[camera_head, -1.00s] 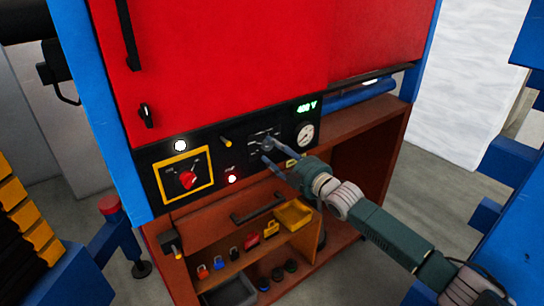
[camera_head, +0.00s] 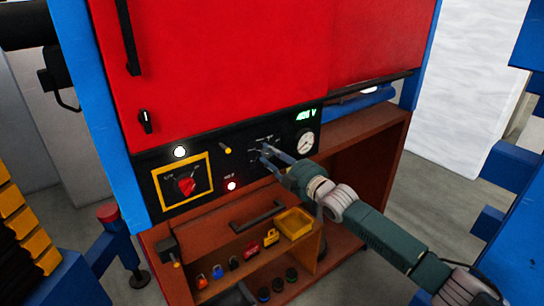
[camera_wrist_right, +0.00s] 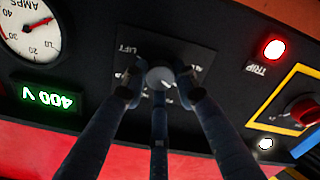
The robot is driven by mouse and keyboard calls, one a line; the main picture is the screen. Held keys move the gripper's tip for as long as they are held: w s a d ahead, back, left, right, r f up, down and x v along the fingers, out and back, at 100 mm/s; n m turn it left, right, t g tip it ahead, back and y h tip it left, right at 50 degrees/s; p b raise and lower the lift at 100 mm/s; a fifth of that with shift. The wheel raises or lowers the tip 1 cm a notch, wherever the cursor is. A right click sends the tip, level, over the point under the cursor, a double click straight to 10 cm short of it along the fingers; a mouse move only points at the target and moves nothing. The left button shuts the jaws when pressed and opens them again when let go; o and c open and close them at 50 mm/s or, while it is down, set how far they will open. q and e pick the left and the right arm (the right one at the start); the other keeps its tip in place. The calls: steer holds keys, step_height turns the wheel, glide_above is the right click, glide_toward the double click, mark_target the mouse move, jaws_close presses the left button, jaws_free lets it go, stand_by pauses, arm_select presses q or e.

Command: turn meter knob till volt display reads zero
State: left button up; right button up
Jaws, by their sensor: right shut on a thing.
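The meter knob (camera_wrist_right: 159,77) is a small round grey knob on a dark plate with white lettering around it. My right gripper (camera_head: 266,153) reaches the panel from the lower right. In the right wrist view my right gripper's fingers (camera_wrist_right: 160,84) are shut on the knob, one on each side. The volt display (camera_head: 306,114) glows green at the panel's upper right. In the wrist view the display (camera_wrist_right: 46,97) reads 400 V. My left gripper is not in view.
A round amps gauge (camera_head: 306,143) sits right of the knob. A red rotary switch (camera_head: 187,185) on a yellow plate and a lit red trip lamp (camera_head: 231,186) are to the left.

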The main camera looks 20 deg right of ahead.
steer(key=shift+f+m, duration=0.15)
steer(key=shift+m, duration=0.15)
steer(key=m, duration=0.3)
steer(key=shift+f+m+b, duration=0.1)
steer(key=shift+m+b, duration=0.2)
steer(key=shift+b, duration=0.1)
steer(key=m, duration=0.4)
steer(key=shift+b, duration=0.4)
steer(key=shift+f+m, duration=0.1)
steer(key=shift+m, duration=0.2)
steer(key=o, duration=1)
steer(key=shift+c, duration=0.2)
steer(key=shift+o, duration=0.9)
steer(key=shift+s, duration=0.25)
steer(key=v, duration=1.1)
steer(key=shift+s+d, duration=0.15)
steer(key=shift+s, duration=0.1)
